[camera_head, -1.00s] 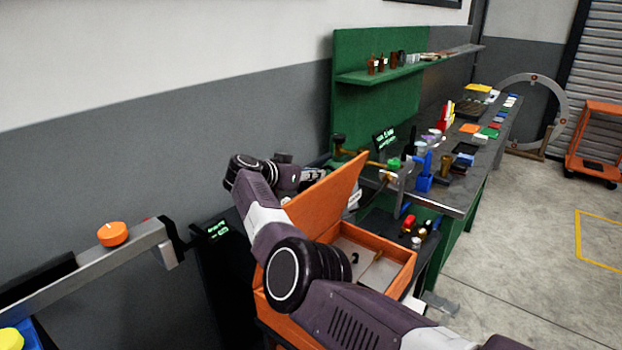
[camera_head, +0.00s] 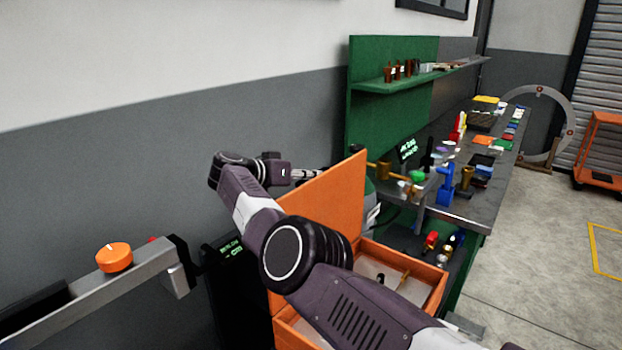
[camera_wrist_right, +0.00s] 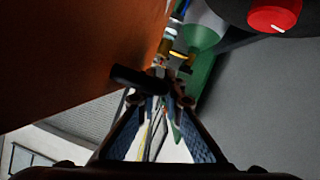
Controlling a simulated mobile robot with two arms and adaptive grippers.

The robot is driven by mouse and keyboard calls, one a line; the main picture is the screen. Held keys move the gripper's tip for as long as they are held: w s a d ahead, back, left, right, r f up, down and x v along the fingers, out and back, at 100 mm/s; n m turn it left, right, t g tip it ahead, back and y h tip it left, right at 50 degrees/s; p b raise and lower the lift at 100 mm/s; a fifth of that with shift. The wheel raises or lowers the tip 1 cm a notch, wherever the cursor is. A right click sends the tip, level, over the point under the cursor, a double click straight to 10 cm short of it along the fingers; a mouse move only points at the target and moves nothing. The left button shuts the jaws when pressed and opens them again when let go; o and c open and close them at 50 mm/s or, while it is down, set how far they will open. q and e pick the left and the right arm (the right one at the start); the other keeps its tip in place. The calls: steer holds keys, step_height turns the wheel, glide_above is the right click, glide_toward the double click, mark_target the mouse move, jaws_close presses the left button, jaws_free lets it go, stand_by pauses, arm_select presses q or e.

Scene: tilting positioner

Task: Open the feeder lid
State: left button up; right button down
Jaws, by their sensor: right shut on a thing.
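The feeder is an orange box (camera_head: 434,272) at the lower middle of the head view, with a pale inside. Its orange lid (camera_head: 335,205) stands raised, close to upright, at the box's left side. The lid also fills the upper left of the right wrist view (camera_wrist_right: 70,60). My right arm reaches across the box, and my right gripper (camera_head: 308,174) is behind the lid near its top edge, partly hidden. In the wrist view the fingers (camera_wrist_right: 158,98) close on a dark handle (camera_wrist_right: 138,78) beside the lid. My left gripper is not in view.
A green and grey workbench (camera_head: 465,205) with many small parts stands beyond the box. A grey rail with an orange knob (camera_head: 114,257) is at the left. The wall is close behind my right wrist. Open floor (camera_head: 540,270) lies at the right.

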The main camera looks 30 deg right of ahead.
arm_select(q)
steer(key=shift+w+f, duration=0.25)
arm_select(e)
steer(key=shift+w+a+f, duration=0.1)
steer(key=shift+w+f, duration=0.1)
steer(key=shift+f, duration=0.05)
steer(key=c, duration=2.4)
jaws_free()
steer(key=shift+o, duration=0.4)
steer(key=shift+w, duration=0.1)
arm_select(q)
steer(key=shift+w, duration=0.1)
arm_select(e)
steer(key=v, duration=1.1)
steer(key=shift+a, duration=0.4)
steer(key=shift+r, duration=0.2)
